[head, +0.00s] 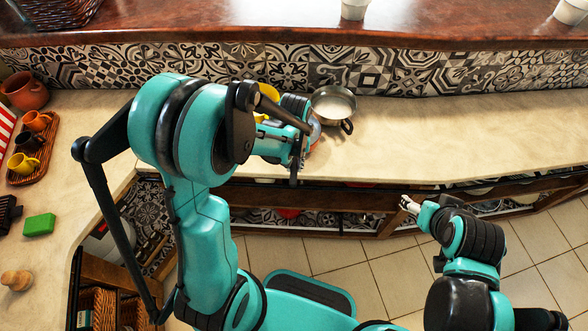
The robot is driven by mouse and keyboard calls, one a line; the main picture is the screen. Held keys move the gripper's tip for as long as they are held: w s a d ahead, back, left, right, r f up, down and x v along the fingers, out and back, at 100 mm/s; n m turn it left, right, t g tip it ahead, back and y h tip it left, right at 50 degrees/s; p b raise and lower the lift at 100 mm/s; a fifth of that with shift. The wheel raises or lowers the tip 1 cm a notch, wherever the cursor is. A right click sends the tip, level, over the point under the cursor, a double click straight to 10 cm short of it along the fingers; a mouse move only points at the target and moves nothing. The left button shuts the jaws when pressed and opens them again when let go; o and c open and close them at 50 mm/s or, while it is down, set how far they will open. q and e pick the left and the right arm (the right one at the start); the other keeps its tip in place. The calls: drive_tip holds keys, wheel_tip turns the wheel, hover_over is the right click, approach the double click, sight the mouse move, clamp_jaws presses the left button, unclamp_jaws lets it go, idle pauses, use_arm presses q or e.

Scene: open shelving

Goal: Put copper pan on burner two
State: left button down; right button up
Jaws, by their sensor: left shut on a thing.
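My left gripper (303,148) is over the counter near its front edge. It is shut on what looks like the copper pan (315,132), of which only a small grey and orange-tinted part shows beside the gripper; my arm hides the rest. I cannot make out burner two.
Yellow ware (268,93) shows partly behind my left arm. A wicker tray (42,160) with cups, a terracotta pot (24,91), a green sponge (39,224) and a wooden knob-like item (16,280) are at left. The counter (450,135) to the right is clear, with a tiled wall behind.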

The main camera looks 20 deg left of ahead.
use_arm(q)
drive_tip(key=f, duration=0.1)
drive_tip(key=f+b, duration=0.1)
drive_tip(key=f, duration=0.1)
drive_tip(key=shift+w+a+f, duration=0.1)
drive_tip(key=shift+w+f, duration=0.1)
drive_tip(key=shift+f, duration=0.05)
drive_tip(key=shift+f, duration=0.1)
drive_tip(key=c, duration=1.4)
unclamp_jaws()
drive_tip(key=shift+c, duration=0.2)
